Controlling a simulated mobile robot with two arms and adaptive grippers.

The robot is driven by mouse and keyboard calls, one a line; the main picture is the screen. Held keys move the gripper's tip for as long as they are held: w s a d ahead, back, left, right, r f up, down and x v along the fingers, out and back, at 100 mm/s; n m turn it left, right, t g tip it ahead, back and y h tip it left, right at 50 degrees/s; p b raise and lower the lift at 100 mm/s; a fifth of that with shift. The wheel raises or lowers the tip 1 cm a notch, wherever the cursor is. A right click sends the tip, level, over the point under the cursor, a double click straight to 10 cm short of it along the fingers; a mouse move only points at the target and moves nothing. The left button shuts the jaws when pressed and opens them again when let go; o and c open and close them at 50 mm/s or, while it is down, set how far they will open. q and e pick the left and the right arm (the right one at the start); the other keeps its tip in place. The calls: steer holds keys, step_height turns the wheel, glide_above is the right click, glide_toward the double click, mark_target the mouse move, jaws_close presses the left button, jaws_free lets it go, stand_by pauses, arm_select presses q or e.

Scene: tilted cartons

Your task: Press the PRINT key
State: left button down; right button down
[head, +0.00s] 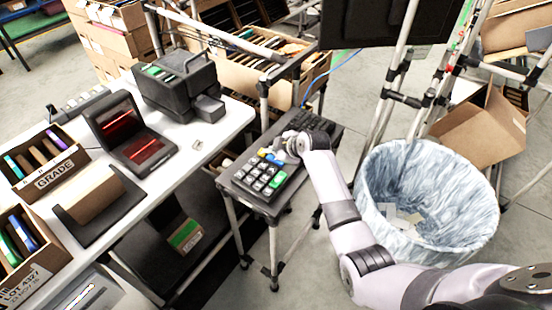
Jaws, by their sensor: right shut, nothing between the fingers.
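A dark keypad (236,180) lies on a small stand in the middle of the head view. It has several light grey keys (258,176), a green key (277,180) at its right corner, and yellow and blue patches near its far edge. The key labels are too small to read, so I cannot tell which is PRINT. My right gripper (279,153) is shut and empty over the far right part of the keypad. It hides some of that part, and I cannot tell whether it touches a key. My left gripper is out of view.
A black keyboard (318,130) lies behind my right gripper. A bin with a bluish liner (375,185) stands to the right. A white table (165,178) at left holds a black printer-like device (180,88), a scanner with red light (118,118) and cartons. Metal poles stand behind.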

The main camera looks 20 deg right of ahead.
mark_target(274, 160)
steer(key=shift+f, duration=0.1)
stand_by(0.7)
steer(key=shift+f, duration=0.35)
steer(key=shift+f+b, duration=0.45)
stand_by(0.6)
steer(key=shift+r, duration=0.1)
steer(key=shift+r+p, duration=0.8)
steer(key=shift+p, duration=0.05)
step_height(274, 160, up, 5)
steer(key=p, duration=0.4)
steer(key=shift+p, duration=0.4)
